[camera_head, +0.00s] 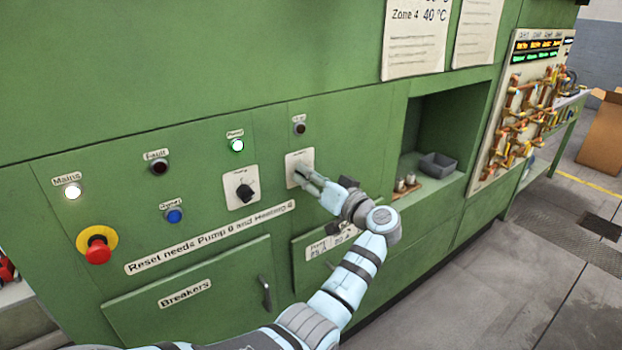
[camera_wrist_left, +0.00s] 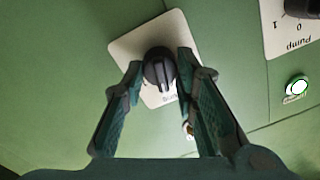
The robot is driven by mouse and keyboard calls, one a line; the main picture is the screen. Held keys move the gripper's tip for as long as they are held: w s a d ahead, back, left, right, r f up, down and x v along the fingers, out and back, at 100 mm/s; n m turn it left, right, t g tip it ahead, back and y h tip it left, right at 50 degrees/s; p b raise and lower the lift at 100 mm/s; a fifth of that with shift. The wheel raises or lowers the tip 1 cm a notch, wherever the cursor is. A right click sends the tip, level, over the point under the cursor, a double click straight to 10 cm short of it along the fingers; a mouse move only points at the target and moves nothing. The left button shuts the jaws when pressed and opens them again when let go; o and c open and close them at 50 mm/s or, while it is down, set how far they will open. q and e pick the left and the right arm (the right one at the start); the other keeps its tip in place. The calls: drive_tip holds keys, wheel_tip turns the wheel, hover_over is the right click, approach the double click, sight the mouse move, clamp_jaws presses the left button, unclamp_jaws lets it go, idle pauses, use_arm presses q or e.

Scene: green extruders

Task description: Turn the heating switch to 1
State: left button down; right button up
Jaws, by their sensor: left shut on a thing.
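The heating switch is a black knob (camera_wrist_left: 159,70) on a pale plate, seen close in the left wrist view. The plate also shows in the head view (camera_head: 293,158), where the gripper hides most of the knob. My left gripper (camera_head: 301,176) reaches the panel there. In the left wrist view its two fingers (camera_wrist_left: 160,78) are on either side of the knob and shut on it. The plate's numbers are mostly hidden, so I cannot tell which mark the knob points to. My right gripper is not in view.
The pump switch (camera_head: 244,192) is just left of the heating plate. A lit green lamp (camera_head: 237,145) is above it. A blue button (camera_head: 174,216) and a red emergency stop (camera_head: 98,252) are farther left. A recessed shelf with a grey box (camera_head: 438,165) is to the right.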

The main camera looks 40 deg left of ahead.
use_arm(q)
drive_tip(key=m+p, duration=0.2)
drive_tip(key=m, duration=0.7)
drive_tip(key=shift+f, duration=0.2)
drive_tip(key=shift+m, duration=0.3)
drive_tip(key=c, duration=1.3)
unclamp_jaws()
drive_tip(key=v, duration=1.2)
drive_tip(key=shift+s+f, duration=0.15)
drive_tip(key=shift+f, duration=0.05)
